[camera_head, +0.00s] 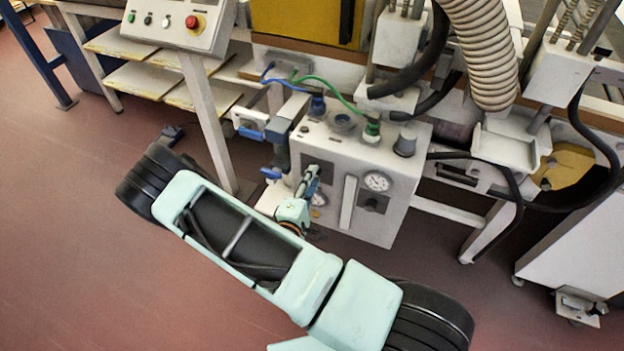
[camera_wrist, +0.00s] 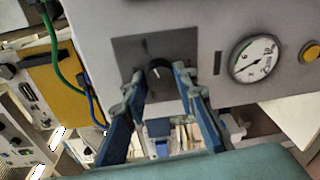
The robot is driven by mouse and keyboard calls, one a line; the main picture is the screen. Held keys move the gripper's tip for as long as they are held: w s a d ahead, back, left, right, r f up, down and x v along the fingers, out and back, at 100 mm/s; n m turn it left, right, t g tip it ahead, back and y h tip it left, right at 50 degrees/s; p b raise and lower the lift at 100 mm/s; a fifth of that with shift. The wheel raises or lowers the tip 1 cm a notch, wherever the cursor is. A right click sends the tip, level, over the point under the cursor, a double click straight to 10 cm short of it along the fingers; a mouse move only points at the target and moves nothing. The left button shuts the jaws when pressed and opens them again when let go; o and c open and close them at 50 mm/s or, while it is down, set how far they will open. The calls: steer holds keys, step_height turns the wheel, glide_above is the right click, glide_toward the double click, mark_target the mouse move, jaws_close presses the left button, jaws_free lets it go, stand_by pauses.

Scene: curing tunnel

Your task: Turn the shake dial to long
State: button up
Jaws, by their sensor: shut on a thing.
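The dial (camera_wrist: 158,70) is a black round knob with a white pointer mark, on a dark square plate of a light grey panel in the wrist view. The pointer is roughly upright in that picture. My gripper (camera_wrist: 159,80) is shut on the dial, with one blue-grey finger at each side of it. In the head view my gripper (camera_head: 309,180) is at the left of the front of the white control box (camera_head: 385,225) and hides the dial. I cannot read any setting labels, so which setting the pointer is at cannot be told.
A round gauge (camera_wrist: 254,58) and a yellow button (camera_wrist: 309,53) are to the right of the dial. Another dark-plated control (camera_head: 372,203) is on the box front. Blue (camera_head: 283,80) and green (camera_head: 335,92) hoses run to the box top. A control console (camera_head: 172,25) stands at the upper left. Red floor is open at left.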

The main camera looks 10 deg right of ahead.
stand_by(0.4)
steer(key=o, duration=1.2)
steer(key=shift+c, duration=0.2)
steer(key=v, duration=1.2)
